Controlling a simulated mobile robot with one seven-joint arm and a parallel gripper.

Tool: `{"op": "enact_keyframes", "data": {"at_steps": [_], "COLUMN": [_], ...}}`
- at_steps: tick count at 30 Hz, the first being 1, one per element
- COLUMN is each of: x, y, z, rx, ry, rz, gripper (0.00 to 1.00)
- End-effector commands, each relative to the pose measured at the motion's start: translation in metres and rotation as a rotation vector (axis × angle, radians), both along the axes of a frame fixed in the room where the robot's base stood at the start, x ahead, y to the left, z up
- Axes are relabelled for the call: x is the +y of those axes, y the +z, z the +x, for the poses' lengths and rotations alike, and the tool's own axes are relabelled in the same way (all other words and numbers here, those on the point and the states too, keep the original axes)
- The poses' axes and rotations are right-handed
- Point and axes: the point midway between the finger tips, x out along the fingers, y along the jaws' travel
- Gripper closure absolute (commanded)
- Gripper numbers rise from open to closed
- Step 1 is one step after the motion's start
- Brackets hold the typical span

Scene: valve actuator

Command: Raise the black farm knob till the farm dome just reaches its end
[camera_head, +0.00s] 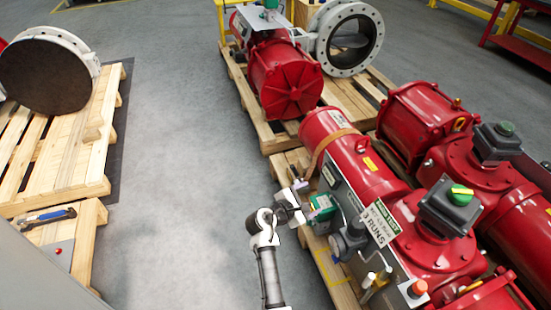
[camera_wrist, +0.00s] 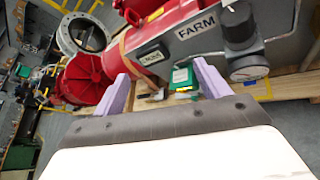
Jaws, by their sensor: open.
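A red actuator cylinder (camera_head: 355,165) lies on a pallet; its panel carries a FARM plate (camera_wrist: 195,25) in the wrist view. A dark round knob-like part (camera_wrist: 237,22) sits right of that plate, above a grey round fitting (camera_wrist: 248,68); I cannot tell for sure which is the farm knob. A dark box with a green and yellow dome (camera_head: 461,194) stands on the red housing; whether it is the farm dome is unclear. My gripper (camera_head: 303,200) is open and empty, its lilac fingers (camera_wrist: 160,78) pointing at a green box (camera_wrist: 183,78) on the panel, apparently short of it.
A red-topped button (camera_head: 417,288) is near the front. A second dark box with a green dome (camera_head: 505,129) is behind. Grey floor (camera_head: 190,150) is free left of my arm. A pallet (camera_head: 60,170) stands at left.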

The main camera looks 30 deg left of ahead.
Motion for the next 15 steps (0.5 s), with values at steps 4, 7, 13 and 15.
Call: {"op": "enact_keyframes", "data": {"at_steps": [4, 7, 13, 15], "x": [0.023, 0.038, 0.066, 0.076], "y": [0.019, 0.032, 0.06, 0.071], "z": [0.006, 0.009, 0.013, 0.014], "rx": [-0.058, -0.094, -0.161, -0.184], "ry": [0.041, 0.07, 0.126, 0.147], "rz": [0.107, 0.181, 0.327, 0.377], "gripper": [0.25, 0.25, 0.25, 0.25]}}
